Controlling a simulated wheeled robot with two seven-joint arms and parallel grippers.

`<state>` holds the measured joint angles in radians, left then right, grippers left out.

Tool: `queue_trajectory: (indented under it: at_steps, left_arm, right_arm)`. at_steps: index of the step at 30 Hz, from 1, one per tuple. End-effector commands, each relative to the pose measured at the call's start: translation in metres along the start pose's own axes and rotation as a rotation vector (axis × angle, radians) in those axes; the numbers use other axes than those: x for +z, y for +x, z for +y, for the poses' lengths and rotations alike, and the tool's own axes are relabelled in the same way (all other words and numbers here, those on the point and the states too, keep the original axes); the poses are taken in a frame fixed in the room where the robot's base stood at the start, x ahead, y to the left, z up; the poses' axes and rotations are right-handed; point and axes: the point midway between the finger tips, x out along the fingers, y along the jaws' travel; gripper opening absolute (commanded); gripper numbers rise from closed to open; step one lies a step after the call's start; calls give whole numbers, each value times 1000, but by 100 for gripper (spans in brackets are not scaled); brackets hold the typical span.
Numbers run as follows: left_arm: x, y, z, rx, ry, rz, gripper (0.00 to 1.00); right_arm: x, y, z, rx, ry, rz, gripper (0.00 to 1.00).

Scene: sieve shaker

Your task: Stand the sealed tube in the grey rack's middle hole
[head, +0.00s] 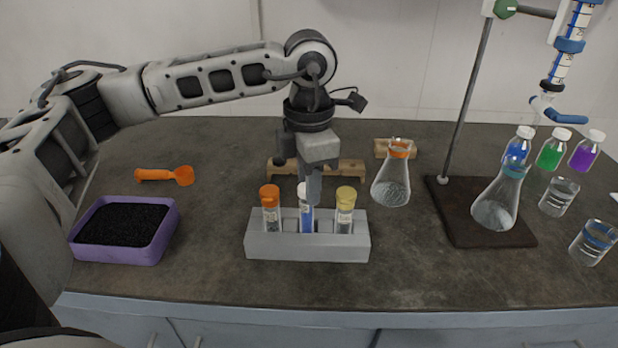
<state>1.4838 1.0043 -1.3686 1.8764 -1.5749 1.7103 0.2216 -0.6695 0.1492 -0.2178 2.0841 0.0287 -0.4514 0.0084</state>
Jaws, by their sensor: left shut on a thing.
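The grey rack (307,247) stands on the bench in front of me. A tube with a white cap and blue body (306,218) is upright at its middle hole. My left gripper (311,190) comes down from above and is shut on this tube near its cap. The fingers partly cover the tube. Its lower end is hidden by the rack, so I cannot tell how deep it sits. An orange-capped tube (270,208) stands in the left hole and a yellow-capped tube (345,209) in the right hole. My right gripper is not in view.
A purple tray of black grains (160,240) and an orange scoop (165,175) lie to the left. A wooden rack (350,169) is behind. A flask (391,182), a stand base (462,232), bottles and beakers fill the right. The front bench strip is clear.

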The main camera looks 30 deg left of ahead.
Motion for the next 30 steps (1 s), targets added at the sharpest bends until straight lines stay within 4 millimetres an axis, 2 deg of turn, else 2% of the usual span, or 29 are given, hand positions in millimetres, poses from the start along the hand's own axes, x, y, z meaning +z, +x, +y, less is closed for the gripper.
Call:
queue_trajectory:
  at_steps: [12, 13, 15, 23, 27, 30]
  left_arm:
    - [0, 8, 0, -1, 0, 0, 2]
    - [0, 7, 0, -1, 0, 0, 31]
    - [0, 6, 0, -1, 0, 0, 47]
    - [0, 5, 0, -1, 0, -1, 47]
    - [1, -3, 0, 1, 0, -3, 47]
    - [1, -18, 0, 1, 0, -5, 47]
  right_arm:
    - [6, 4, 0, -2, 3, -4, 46]
    - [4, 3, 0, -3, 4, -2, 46]
    - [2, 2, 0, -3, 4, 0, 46]
    - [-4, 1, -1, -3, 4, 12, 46]
    - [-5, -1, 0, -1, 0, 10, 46]
    - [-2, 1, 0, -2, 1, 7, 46]
